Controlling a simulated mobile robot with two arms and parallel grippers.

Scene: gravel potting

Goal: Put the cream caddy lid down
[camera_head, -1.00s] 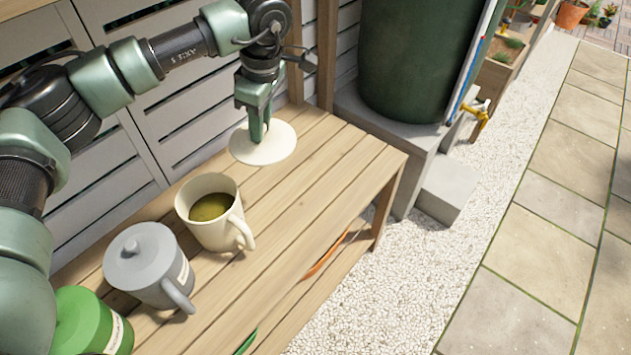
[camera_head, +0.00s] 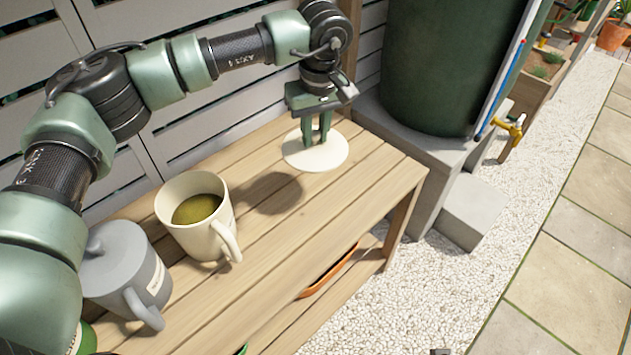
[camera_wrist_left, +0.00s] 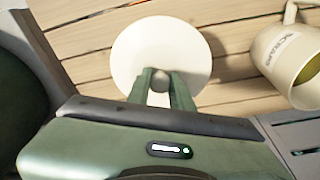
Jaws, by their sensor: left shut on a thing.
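The cream caddy lid (camera_head: 315,157) is a flat pale disc with a small round knob (camera_wrist_left: 160,80), which shows in the left wrist view. My left gripper (camera_head: 316,141) is shut on that knob, pointing down, with the lid roughly level over the far right part of the bench. A gap beneath the lid is hard to judge; a shadow lies on the planks to its left. The open cream caddy (camera_head: 200,222), with olive-brown contents, stands left of the lid, apart from it. It also shows in the left wrist view (camera_wrist_left: 283,55). My right gripper is not in view.
The slatted wooden bench (camera_head: 290,235) has bare planks around the lid and in front. A grey lidded caddy (camera_head: 125,270) and part of a green one (camera_head: 86,342) stand at left. A dark green water butt (camera_head: 432,65) stands beyond the bench's right end.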

